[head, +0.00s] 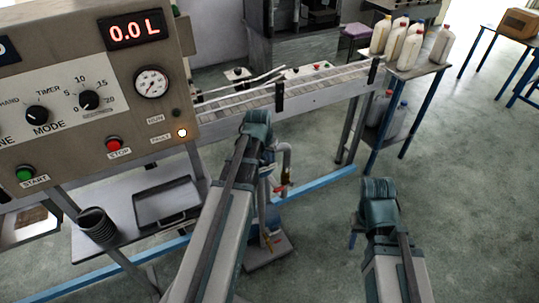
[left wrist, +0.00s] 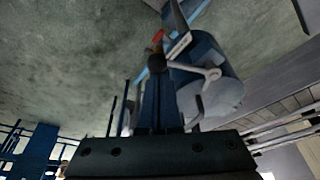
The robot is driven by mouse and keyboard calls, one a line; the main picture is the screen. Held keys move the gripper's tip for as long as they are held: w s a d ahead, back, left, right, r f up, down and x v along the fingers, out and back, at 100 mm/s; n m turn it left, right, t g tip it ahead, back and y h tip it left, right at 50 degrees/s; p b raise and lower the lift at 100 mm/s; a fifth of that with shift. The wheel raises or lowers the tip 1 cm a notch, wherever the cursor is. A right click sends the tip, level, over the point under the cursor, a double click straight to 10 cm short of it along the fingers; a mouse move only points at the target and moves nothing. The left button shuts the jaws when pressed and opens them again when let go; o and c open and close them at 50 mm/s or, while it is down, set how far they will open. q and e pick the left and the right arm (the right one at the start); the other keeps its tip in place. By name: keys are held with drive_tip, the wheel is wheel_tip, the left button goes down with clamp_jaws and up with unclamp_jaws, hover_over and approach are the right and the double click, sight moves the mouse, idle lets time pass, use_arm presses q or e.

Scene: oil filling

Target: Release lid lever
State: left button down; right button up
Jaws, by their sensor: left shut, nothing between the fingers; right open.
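In the left wrist view my left gripper (left wrist: 157,85) is shut, with its blue fingers together and nothing visible between them. A dark round knob (left wrist: 156,62) is at its fingertips; whether they touch I cannot tell. A pale grey lever-like arm (left wrist: 208,72) lies just right of it, in front of a blue-grey rounded body (left wrist: 222,95). I cannot tell which part is the lid lever. In the head view my left wrist hides the fingers and most of this part. My right gripper (head: 356,235) is open over bare floor, mostly hidden by its wrist.
The control panel (head: 75,85) with a 0.0 L display fills the upper left. A conveyor (head: 320,85) runs behind my left wrist. A grey tray (head: 166,203) lies on the lower shelf. Several white bottles (head: 405,45) stand on a table at upper right.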

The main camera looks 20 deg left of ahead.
use_arm(q)
drive_tip(key=s+a+m+h, duration=0.2)
drive_tip(key=s+m, duration=0.3)
drive_tip(key=m, duration=0.3)
drive_tip(key=shift+a+g, duration=0.4)
drive_tip(key=shift+a, duration=0.3)
drive_tip(key=shift+s+a, duration=0.1)
drive_tip(key=shift+s, duration=0.05)
drive_tip(key=shift+r, duration=0.1)
use_arm(e)
drive_tip(key=shift+r, duration=0.1)
